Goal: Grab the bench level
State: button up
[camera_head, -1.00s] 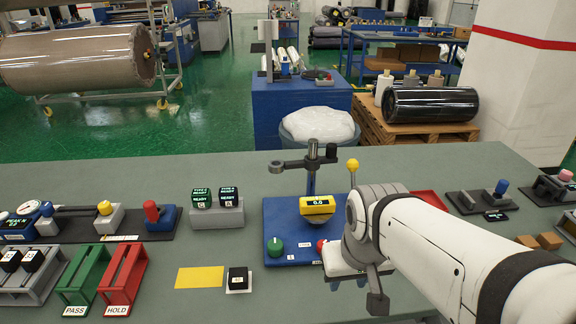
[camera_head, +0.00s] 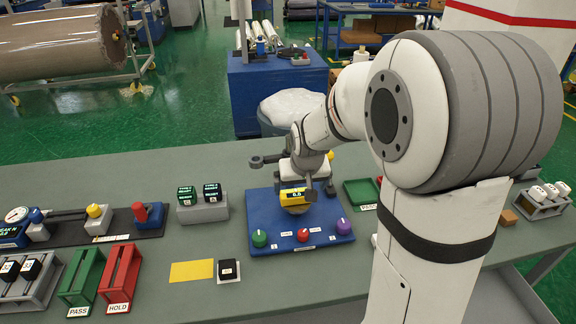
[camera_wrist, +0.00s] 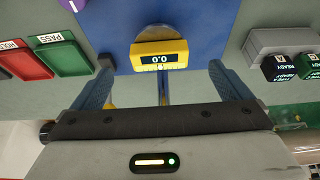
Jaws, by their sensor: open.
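The bench level is a small yellow block with a dark display reading 0.0. In the head view the level (camera_head: 292,196) sits over the blue base board (camera_head: 285,238), partly covered by my gripper (camera_head: 308,186). In the wrist view the level (camera_wrist: 160,56) lies ahead, between the tips of my gripper's two blue fingers (camera_wrist: 161,72). The fingers stand wide apart, one on each side, with visible gaps. My gripper is open and empty. The level's underside is hidden.
Green, red and purple knobs (camera_head: 343,226) line the board's front edge. A grey clamp arm (camera_head: 268,159) sticks out behind the level. A grey block with two dark cubes (camera_head: 203,205) stands left.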

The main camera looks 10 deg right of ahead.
aim_at(297, 193)
jog(key=w, duration=0.2)
jog(key=shift+w+f+p, duration=0.25)
jog(key=shift+w+p, duration=0.05)
jog(key=shift+w, duration=0.05)
jog(key=shift+p+x, duration=1)
jog(key=shift+x, duration=3.05)
jog(key=shift+d, duration=0.15)
jog(key=shift+c, duration=0.3)
jog(key=shift+r, duration=0.1)
jog(key=c, duration=0.8)
